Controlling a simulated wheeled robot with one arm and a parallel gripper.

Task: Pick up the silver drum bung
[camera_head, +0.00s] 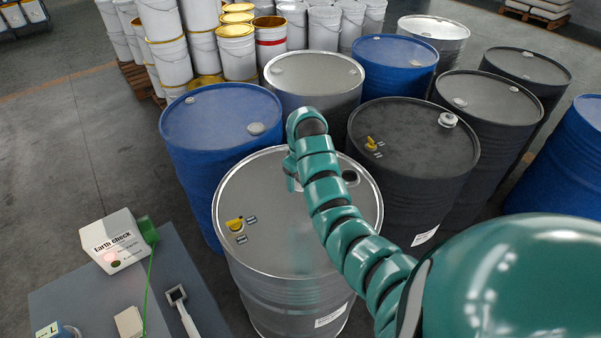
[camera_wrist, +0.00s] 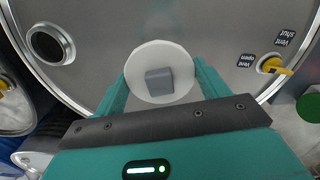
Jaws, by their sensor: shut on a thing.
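My gripper (camera_head: 291,172) is over the lid of the front silver drum (camera_head: 262,190), left of the open bung hole (camera_head: 350,177). In the wrist view its two green fingers are shut on the silver drum bung (camera_wrist: 143,66), a pale round disc with a grey square in its middle. The open hole (camera_wrist: 50,44) shows at the upper left there, apart from the bung. In the head view the bung is mostly hidden by my gripper. I cannot tell whether the bung touches the lid.
A yellow vent valve (camera_head: 235,224) with two labels sits on the lid's left. A black drum (camera_head: 413,140) and a blue drum (camera_head: 222,120) stand close by. A grey bench (camera_head: 75,290) with an earth check box (camera_head: 113,241) is at lower left. Open floor lies far left.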

